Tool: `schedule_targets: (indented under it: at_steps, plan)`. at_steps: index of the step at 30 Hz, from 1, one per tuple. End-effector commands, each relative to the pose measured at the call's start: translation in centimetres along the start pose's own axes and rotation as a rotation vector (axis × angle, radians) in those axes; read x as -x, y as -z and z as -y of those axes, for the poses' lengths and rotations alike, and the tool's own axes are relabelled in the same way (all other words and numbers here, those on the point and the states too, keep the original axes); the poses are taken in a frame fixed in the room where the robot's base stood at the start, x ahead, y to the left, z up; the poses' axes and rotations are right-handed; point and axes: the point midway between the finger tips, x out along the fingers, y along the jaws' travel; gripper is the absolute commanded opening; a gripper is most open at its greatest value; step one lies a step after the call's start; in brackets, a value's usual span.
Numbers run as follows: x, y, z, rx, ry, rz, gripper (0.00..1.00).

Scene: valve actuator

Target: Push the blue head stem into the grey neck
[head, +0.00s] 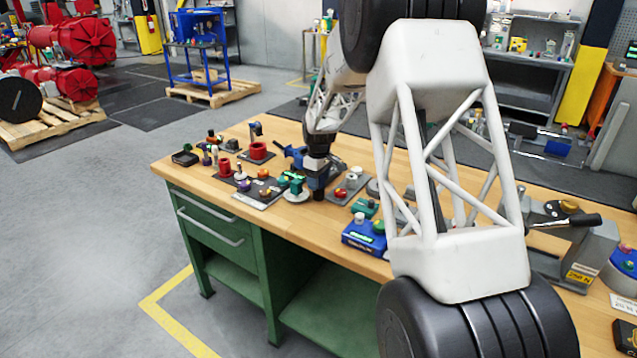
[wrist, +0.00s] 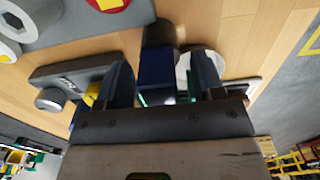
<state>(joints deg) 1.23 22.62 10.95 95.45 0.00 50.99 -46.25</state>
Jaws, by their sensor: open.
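My gripper (wrist: 162,85) is open, its two dark fingers spread in the wrist view. Between and just beyond the fingers is a dark blue block (wrist: 156,68) with a dark rounded end (wrist: 158,34); it looks like the blue head stem. I cannot tell whether the fingers touch it. I cannot make out the grey neck clearly.
The wooden bench (head: 262,222) is crowded. Red rings (head: 259,151) and small parts on dark plates stand left of my gripper. My arm hides part of the bench.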

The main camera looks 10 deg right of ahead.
Motion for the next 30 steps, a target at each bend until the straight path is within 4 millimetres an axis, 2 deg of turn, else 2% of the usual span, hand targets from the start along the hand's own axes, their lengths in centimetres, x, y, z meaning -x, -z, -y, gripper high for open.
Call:
schedule_targets:
  at_steps: [19,30]
  plan:
    - [-0.42,0.00,0.00,0.000,0.000,0.000,0.60]
    - [-0.42,0.00,0.00,0.000,0.000,0.000,0.05]
